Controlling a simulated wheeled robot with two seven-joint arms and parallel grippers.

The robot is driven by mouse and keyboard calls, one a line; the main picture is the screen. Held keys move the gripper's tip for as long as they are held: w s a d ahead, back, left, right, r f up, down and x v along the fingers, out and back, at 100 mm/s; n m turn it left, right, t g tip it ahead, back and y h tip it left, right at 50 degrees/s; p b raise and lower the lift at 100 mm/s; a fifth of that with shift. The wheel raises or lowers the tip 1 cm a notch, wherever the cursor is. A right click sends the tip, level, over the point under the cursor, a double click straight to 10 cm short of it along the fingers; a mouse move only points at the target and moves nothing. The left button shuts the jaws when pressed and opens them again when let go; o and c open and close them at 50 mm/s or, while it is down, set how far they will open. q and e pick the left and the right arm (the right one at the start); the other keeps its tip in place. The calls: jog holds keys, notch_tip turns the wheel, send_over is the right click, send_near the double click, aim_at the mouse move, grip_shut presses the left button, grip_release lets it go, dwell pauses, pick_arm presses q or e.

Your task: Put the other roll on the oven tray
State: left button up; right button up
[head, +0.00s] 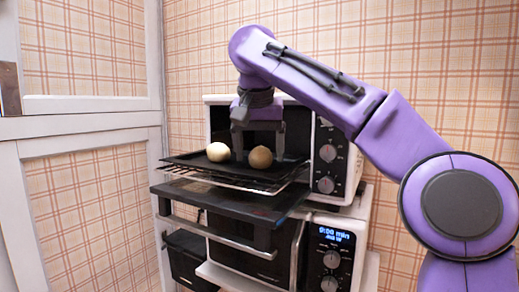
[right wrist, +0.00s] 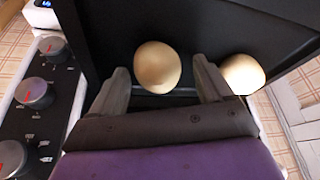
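Two pale round rolls sit on the dark oven tray (head: 189,160), which sticks out of the upper oven's open front. The left roll (head: 218,152) is beside the right roll (head: 260,157), with a small gap between them. The left roll (right wrist: 243,74) is outside the fingers there. My left gripper is out of view.
A wire rack (head: 236,183) lies under the tray. The oven's dark door (head: 215,203) is folded down below it. The oven's knob panel (head: 328,160) is at the right. A second appliance with a lit display (head: 337,235) stands underneath. A white-framed panel (head: 85,125) stands at the left.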

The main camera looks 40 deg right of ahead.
jog(key=p+v, duration=0.6)
jog(key=v, duration=0.6)
jog(key=shift+r, duration=0.2)
jog(key=shift+w+d, duration=0.1)
jog(key=shift+c, duration=0.3)
